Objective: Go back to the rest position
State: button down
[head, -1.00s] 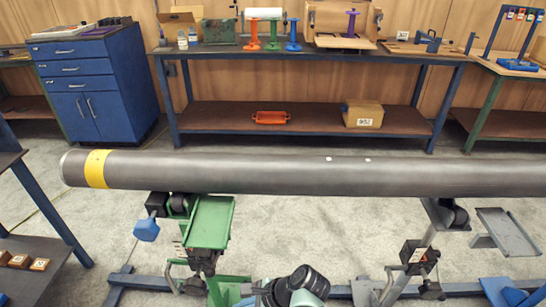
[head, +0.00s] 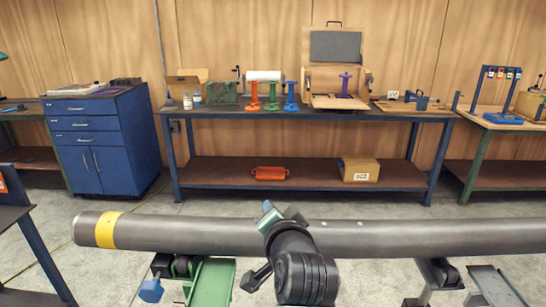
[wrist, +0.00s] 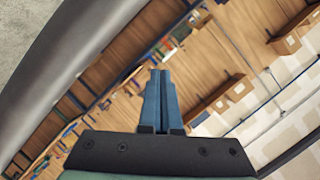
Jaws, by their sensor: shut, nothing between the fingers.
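My gripper (wrist: 160,85) shows in the wrist view with its two blue fingers together and nothing between them. In the head view my gripper (head: 267,207) is at the end of my dark arm, in front of the pipe's middle as seen from here, its blue tip above the pipe's upper edge. The long grey pipe (head: 190,232) with a yellow band (head: 106,230) lies level across rollers. In the wrist view part of a large grey curved surface, likely the pipe (wrist: 60,70), fills the upper left. I cannot tell how far the gripper is from the pipe.
A green tray (head: 213,283) is at the left stand and a grey tray (head: 490,287) at the right. Behind the pipe stands a blue workbench (head: 300,186) with bottles, coloured spools and an open wooden box (head: 338,80). A blue cabinet (head: 100,140) stands left.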

jog(key=s+r+n+t+h+p, duration=0.15)
jog(key=s+r+t, duration=0.3)
jog(key=r, duration=0.85)
jog(key=s+r+n+t+p, duration=0.1)
jog(key=s+r+n+t, duration=0.3)
jog(key=r, duration=0.9)
jog(key=s+r+n+t+h+p, duration=0.1)
jog(key=s+r+t, duration=0.3)
jog(key=s+r, duration=1)
jog(key=shift+s+d+n, duration=0.15)
jog(key=shift+s+n, duration=0.6)
jog(key=shift+s, duration=0.05)
